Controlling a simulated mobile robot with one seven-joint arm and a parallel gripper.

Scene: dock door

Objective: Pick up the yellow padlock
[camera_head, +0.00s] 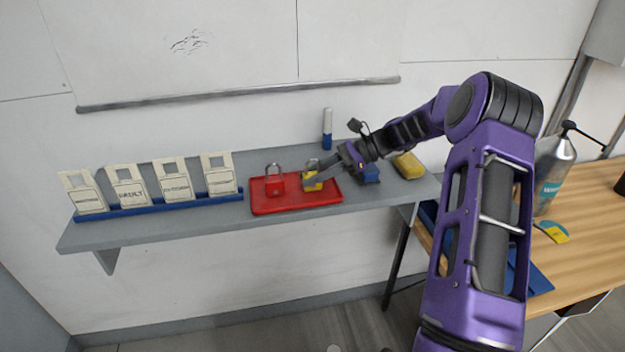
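The yellow padlock (311,182) stands upright on the right half of a red tray (265,208) on the grey wall shelf (150,229). My gripper (312,181) reaches in from the right, with its fingers at the padlock's body and partly covering it. I cannot tell whether the fingers touch or grip it. A red padlock (275,184) stands upright to the left of the yellow one on the same tray, a small gap apart.
Several labelled cream tags (128,188) stand in a blue rack (150,209) on the left of the shelf. A wooden table (590,230) holds a metal bottle (553,170).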

